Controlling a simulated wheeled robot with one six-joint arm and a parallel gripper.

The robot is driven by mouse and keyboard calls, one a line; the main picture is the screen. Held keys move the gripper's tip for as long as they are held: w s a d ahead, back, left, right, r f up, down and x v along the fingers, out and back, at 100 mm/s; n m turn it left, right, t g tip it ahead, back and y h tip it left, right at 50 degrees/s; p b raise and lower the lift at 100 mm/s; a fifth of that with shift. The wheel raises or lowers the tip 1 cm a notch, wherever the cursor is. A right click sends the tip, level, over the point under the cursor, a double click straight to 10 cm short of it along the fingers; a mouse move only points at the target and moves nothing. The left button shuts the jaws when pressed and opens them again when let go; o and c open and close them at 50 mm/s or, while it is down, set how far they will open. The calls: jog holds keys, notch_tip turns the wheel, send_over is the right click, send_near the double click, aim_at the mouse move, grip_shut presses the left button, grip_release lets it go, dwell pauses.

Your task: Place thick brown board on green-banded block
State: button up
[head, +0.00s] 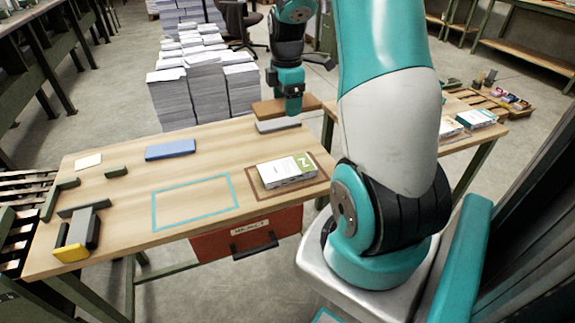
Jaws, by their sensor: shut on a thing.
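The thick brown board (268,109) is level near the far right edge of the wooden table. My gripper (292,108) is shut on it from above, and the fingertips are partly hidden. A pale block (278,125) shows directly under the board; I cannot tell whether the two touch. A white block with a green patch marked with a letter (283,171), likely the green-banded block, lies inside a brown outline (256,195) on the table's right part. The board is apart from it, farther back.
On the table (120,215) are a blue slab (170,149), a white card (88,161), dark green pieces and a yellow-ended tool (72,252). A teal outline (195,202) is empty. A red drawer (245,236) hangs below. Paper stacks (190,100) stand behind.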

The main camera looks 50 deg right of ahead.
aim_at(287, 167)
notch_tip(287, 167, down, 19)
jog(key=shift+f, duration=0.2)
jog(key=shift+f, duration=0.1)
jog(key=o, duration=1)
jog(key=shift+c, duration=0.2)
